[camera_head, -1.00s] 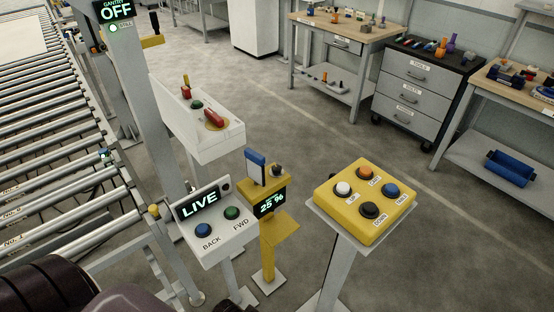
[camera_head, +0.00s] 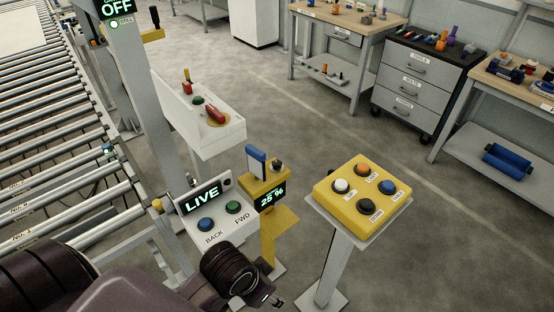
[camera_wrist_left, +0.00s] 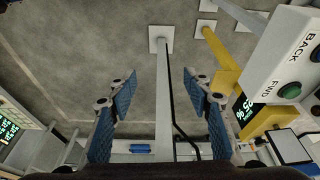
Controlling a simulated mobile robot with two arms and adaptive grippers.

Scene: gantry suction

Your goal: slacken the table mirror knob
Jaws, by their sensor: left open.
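A yellow stand (camera_head: 265,190) in the head view carries a black knob (camera_head: 277,165), an upright blue-and-white plate (camera_head: 256,162) and a display reading 25 %. No part is labelled as a table mirror, so I cannot tell whether this knob belongs to one. My left gripper (camera_wrist_left: 161,88) is open and empty, its two blue fingers wide apart, with a grey post beyond them. In the head view my left arm comes in at the bottom, the wrist in front of the LIVE console. The yellow stand also shows at the right of the wrist view (camera_wrist_left: 222,52). My right gripper is not in view.
The LIVE console (camera_head: 217,213) has BACK and FWD buttons. A yellow button box (camera_head: 345,199) stands to the right on its post. A white control box (camera_head: 207,130) and roller conveyor (camera_head: 50,130) are left. Benches and a drawer cabinet (camera_head: 415,88) stand behind open floor.

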